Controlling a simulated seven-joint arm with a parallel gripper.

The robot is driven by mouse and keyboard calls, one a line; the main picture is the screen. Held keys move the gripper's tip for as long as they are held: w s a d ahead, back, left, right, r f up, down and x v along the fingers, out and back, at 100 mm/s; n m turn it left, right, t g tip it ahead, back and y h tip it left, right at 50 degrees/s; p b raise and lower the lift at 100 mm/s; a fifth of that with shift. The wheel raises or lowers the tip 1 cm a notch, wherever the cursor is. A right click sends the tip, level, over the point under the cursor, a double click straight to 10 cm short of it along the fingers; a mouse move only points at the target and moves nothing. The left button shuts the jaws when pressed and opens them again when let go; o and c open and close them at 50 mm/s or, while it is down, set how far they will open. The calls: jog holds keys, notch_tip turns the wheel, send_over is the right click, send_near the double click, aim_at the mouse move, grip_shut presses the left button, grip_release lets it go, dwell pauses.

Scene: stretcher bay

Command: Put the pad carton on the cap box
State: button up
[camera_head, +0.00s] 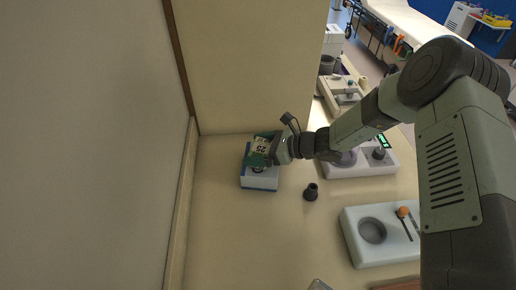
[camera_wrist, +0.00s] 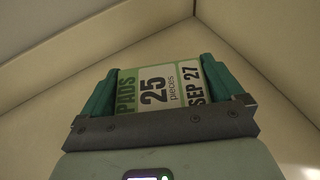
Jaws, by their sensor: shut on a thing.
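The pad carton (camera_wrist: 157,88), white and green with "PADS 25 pieces" and "SEP 27" printed on it, sits between the two green fingers of my gripper (camera_wrist: 160,80) in the wrist view. In the head view the carton (camera_head: 261,146) shows partly between the fingers of my gripper (camera_head: 263,150), over the far part of a blue and white box, which looks like the cap box (camera_head: 259,183). The gripper is shut on the carton. The fingers and carton hide much of the box's top. I cannot tell whether the carton touches the box.
A wall panel (camera_head: 250,70) rises close behind, and another wall (camera_head: 90,150) stands at the left. A small black cup (camera_head: 311,191) stands right of the box. White devices (camera_head: 365,165) and a white tray with a round well (camera_head: 351,246) are farther right. The counter (camera_head: 235,235) in front is clear.

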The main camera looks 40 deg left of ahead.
jog(key=shift+f, duration=0.15)
jog(key=o, duration=0.8)
jog(key=v, duration=1.2)
jog(key=shift+r, duration=0.25)
